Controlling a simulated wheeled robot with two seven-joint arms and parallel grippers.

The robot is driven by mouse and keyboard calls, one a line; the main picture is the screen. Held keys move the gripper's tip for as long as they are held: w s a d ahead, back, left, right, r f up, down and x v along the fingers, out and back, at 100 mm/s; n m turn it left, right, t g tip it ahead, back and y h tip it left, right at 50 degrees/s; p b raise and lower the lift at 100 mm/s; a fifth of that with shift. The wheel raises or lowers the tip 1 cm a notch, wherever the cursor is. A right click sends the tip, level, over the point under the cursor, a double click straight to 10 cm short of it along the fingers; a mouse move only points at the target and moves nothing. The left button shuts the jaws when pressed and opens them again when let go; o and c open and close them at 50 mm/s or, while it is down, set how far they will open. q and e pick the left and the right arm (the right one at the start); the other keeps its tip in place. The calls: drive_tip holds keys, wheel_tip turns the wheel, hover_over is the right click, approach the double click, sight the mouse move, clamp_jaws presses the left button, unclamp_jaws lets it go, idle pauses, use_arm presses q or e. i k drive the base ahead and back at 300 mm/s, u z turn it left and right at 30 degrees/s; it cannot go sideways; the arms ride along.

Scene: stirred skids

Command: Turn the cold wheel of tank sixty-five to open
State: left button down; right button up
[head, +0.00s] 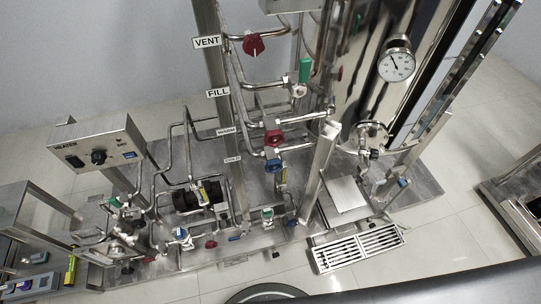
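A small plate that appears to read COLD (233,160) is on the upright post in the middle of the skid. A blue wheel (272,166) sits on the pipework just right of it. A red wheel (274,138) is directly above, level with a plate that seems to read WARM (226,131). The shiny steel tank (365,95) stands behind at the right, with a round dial gauge (396,65). I cannot read a tank number, nor tell whether the blue wheel is open or closed. Neither of my grippers is in view.
Higher up are VENT (206,42) and FILL (217,93) plates and a dark red wheel (253,45). A control box (98,147) stands left. A slotted grate (357,248) lies at the front right. Pipes and posts crowd the skid; floor (450,235) is clear at right.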

sight(276, 163)
drive_tip(key=u, duration=2.2)
drive_tip(key=k, duration=1.7)
drive_tip(key=z, duration=2.5)
